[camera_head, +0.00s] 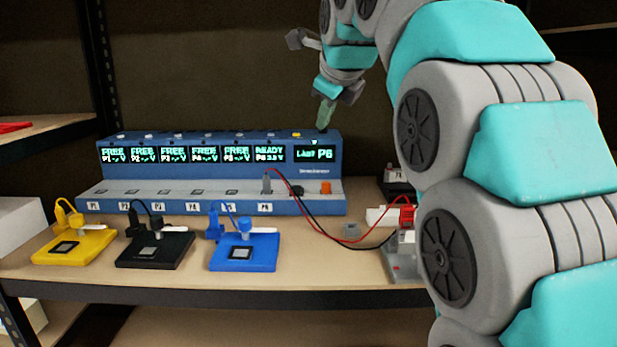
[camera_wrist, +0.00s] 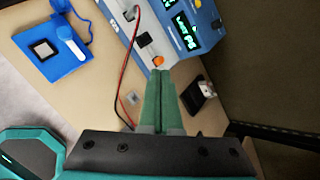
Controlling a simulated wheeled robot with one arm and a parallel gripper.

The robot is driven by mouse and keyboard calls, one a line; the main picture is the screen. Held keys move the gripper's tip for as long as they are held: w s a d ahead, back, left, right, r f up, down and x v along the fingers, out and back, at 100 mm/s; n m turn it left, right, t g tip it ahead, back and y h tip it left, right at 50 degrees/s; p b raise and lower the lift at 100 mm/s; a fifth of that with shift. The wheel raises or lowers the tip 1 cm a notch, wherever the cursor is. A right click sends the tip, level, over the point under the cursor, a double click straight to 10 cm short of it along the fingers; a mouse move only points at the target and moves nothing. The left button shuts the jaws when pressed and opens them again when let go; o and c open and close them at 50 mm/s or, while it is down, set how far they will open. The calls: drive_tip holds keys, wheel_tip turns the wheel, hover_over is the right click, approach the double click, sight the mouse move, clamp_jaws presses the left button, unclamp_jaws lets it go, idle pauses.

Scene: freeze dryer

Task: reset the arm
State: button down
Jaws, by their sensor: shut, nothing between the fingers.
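My gripper (camera_head: 326,113) is above the right end of a blue device in the head view, with its green fingers pointing down. In the wrist view my gripper (camera_wrist: 160,75) shows its two green fingers pressed together with nothing between them. The fingertips appear in front of the device's lower ledge, near an orange button (camera_wrist: 158,61). My teal and grey arm reaches across the right side of the head view.
The blue device (camera_head: 330,187) has several lit screens reading FREE, READY and LAST P6. Yellow (camera_head: 100,240), black (camera_head: 183,248) and blue (camera_head: 262,256) pads lie before it. Red and black cables run from it to a grey box (camera_head: 400,262). A dark shelf post stands left.

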drive_tip(key=s+d+f+n+g+h, duration=0.1)
drive_tip(key=s+d+f+n+g, duration=0.15)
drive_tip(key=s+f+n, duration=0.35)
drive_tip(key=s+d+f+n+g, duration=0.1)
drive_tip(key=s+d+f+n, duration=0.2)
drive_tip(key=f, duration=0.5)
drive_tip(key=s+d+f+n+g+h, duration=0.1)
drive_tip(key=s+d+f+n+g, duration=0.15)
drive_tip(key=s+f, duration=0.45)
drive_tip(key=s+d+f+n+g, duration=0.2)
drive_tip(key=s+f+n, duration=0.4)
drive_tip(key=s+f, duration=0.3)
drive_tip(key=s+d+f+n+g, duration=0.2)
drive_tip(key=s+f+n, duration=0.5)
drive_tip(key=s, duration=0.9)
wheel_tip(320, 180, down, 3)
drive_tip(key=shift+s+f+g, duration=0.2)
drive_tip(key=shift+s+g, duration=0.15)
drive_tip(key=shift+g, duration=0.05)
